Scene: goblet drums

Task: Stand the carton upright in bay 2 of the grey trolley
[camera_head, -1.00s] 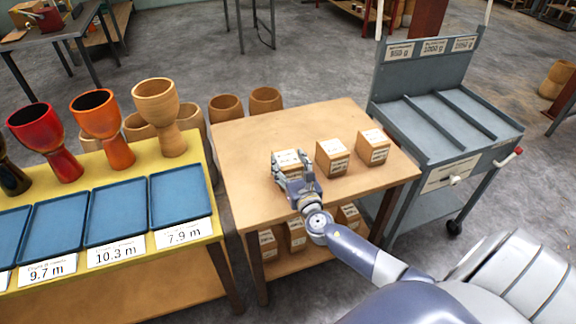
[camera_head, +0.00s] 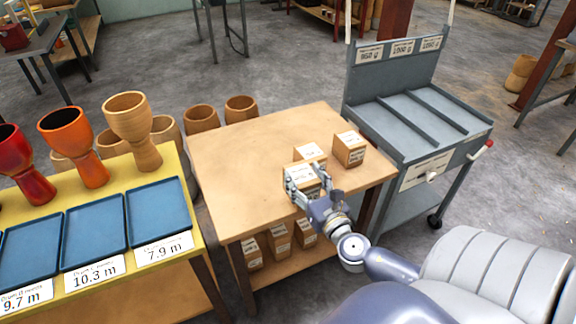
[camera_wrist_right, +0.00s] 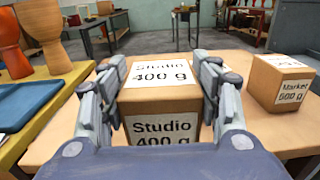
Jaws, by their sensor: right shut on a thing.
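My right gripper (camera_head: 304,178) is shut on a brown carton labelled Studio 400 g (camera_wrist_right: 160,104). In the right wrist view the carton is between the two fingers, with its front label reading upright. In the head view the fingers partly hide it, in front of the middle carton; I cannot tell how far it is above the table. The grey trolley (camera_head: 480,137) stands to the right of the wooden table. Two dividers split its top into three bays, and the middle bay (camera_head: 422,114) looks empty. My left gripper is not in view.
Two other cartons stand on the wooden table (camera_head: 235,150): one behind the gripper (camera_head: 311,152) and one farther right (camera_head: 349,149). More cartons sit on the shelf below. The trolley has a raised label panel (camera_head: 395,68) at its back. Drums and blue trays are at left.

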